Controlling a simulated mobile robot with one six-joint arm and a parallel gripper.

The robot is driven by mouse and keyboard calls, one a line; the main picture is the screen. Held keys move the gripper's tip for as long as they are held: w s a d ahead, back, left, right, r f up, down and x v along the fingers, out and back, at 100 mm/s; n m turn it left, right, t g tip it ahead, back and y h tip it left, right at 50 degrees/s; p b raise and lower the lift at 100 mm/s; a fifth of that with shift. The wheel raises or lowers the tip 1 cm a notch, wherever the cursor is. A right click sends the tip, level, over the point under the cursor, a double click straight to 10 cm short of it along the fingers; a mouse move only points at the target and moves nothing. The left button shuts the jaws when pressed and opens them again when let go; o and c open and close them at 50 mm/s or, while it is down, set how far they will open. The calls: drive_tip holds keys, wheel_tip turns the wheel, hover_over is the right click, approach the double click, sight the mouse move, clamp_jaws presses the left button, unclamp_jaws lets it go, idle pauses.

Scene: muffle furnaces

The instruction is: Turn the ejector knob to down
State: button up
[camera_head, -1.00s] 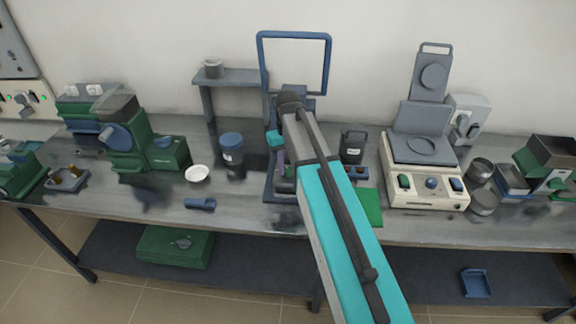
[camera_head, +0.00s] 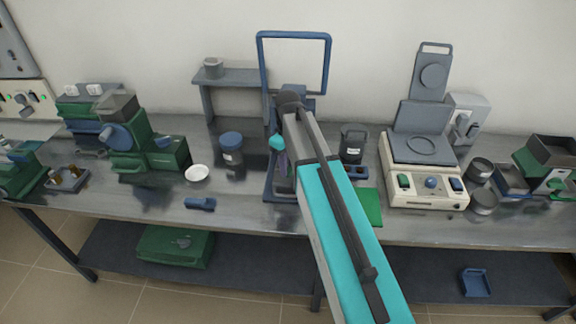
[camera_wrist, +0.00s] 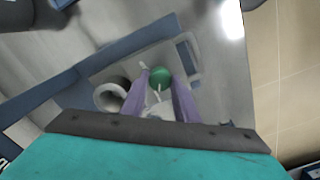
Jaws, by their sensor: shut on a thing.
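A small round green knob (camera_wrist: 160,76), which I take to be the ejector knob, sits between the purple fingertips of my gripper (camera_wrist: 161,82) in the wrist view. My gripper is shut on it. A white pointer-like strip shows close beside the knob; its exact setting is hard to read. In the head view, the knob is hidden by my arm.
A dark jar with a blue lid (camera_head: 231,152) and a white dish (camera_head: 197,173) stand left of my gripper. A black container (camera_head: 352,146) and a green mat (camera_head: 371,207) lie to the right. A cream balance-like device (camera_head: 428,196) stands farther right.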

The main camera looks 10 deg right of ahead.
drive_tip(key=o, duration=1.1)
drive_tip(key=shift+c, duration=0.2)
drive_tip(key=shift+r, duration=0.2)
wheel_tip(320, 180, up, 14)
drive_tip(key=b, duration=0.3)
drive_tip(key=shift+f, duration=0.25)
drive_tip(key=shift+a, duration=0.1)
